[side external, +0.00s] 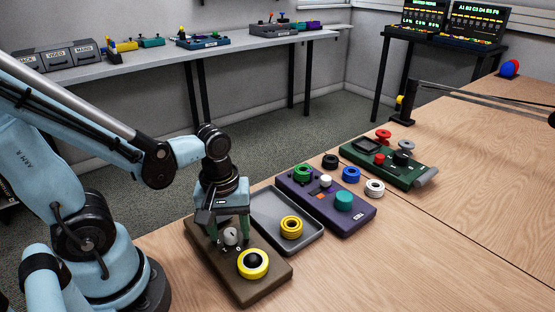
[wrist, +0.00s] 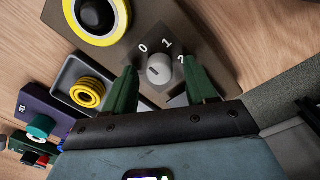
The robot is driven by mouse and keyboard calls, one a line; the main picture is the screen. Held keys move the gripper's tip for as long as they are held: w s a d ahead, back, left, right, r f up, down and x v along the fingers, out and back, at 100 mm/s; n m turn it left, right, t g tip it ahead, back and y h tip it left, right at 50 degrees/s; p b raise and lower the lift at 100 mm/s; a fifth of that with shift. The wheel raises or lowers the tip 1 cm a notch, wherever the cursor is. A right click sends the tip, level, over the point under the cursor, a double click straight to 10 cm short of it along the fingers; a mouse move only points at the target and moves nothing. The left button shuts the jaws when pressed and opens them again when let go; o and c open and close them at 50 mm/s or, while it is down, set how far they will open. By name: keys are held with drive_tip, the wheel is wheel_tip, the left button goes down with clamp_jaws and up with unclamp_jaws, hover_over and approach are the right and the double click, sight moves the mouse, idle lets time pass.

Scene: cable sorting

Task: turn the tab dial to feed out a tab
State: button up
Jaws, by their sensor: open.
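A brown box (side external: 265,284) at the front carries a small light grey dial (side external: 231,238) with a pointer line and the marks 0, 1 and 2. In the wrist view the dial (wrist: 159,69) sits between the two green fingertips of my gripper (wrist: 160,66). The fingers are open, one on each side of the dial; I cannot tell whether they touch it. In the side view my gripper (side external: 229,226) points down over the box. No label shows clearly which dial is the tab dial; a teal knob (side external: 344,201) stands on the purple box (side external: 322,214).
A yellow-ringed black button (side external: 253,263) is on the brown box near the dial. A grey tray (side external: 269,206) holds a yellow cable coil (side external: 291,228). A green box (side external: 388,166) with red and black knobs stands farther back. The table at front right is clear.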

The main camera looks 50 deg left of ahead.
clamp_jaws()
idle(0.3)
drive_tip(key=shift+m, duration=0.3)
drive_tip(key=m, duration=0.5)
drive_tip(key=shift+m, duration=0.3)
drive_tip(key=m, duration=0.5)
drive_tip(key=shift+w, duration=0.1)
drive_tip(key=shift+m, duration=0.4)
unclamp_jaws()
